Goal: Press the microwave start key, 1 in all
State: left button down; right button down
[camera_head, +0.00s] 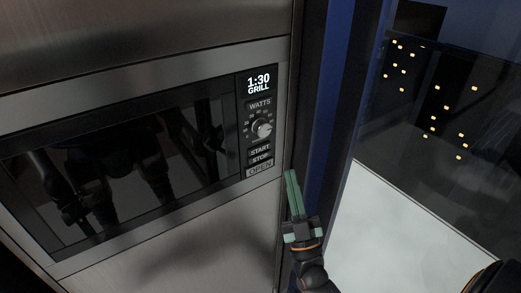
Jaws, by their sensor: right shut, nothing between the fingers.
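The microwave (105,160) is built into a steel front, with its dark glass door closed. Its control panel at the right shows 1:30 GRILL on the display (259,84), with a WATTS dial (262,129) below. The start key (260,149) lies under the dial, above the STOP key (260,159) and the OPEN key (260,170). My right gripper (291,174) is shut and empty, pointing up, just right of and below the keys in the picture. Whether it touches the front cannot be told. My left gripper is not directly in view.
A steel panel (190,245) lies below the microwave and another above it. A blue vertical frame (335,110) and a window (440,100) with small lights stand at the right. The door glass mirrors my body.

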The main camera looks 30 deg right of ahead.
aim_at(260, 149)
jog(key=shift+w+a+b, duration=0.2)
jog(key=shift+w+b, duration=0.65)
jog(key=shift+w, duration=1.25)
jog(key=shift+w+a+b, duration=0.15)
jog(key=shift+w+b, duration=0.65)
jog(key=shift+w, duration=1.25)
jog(key=shift+w, duration=0.4)
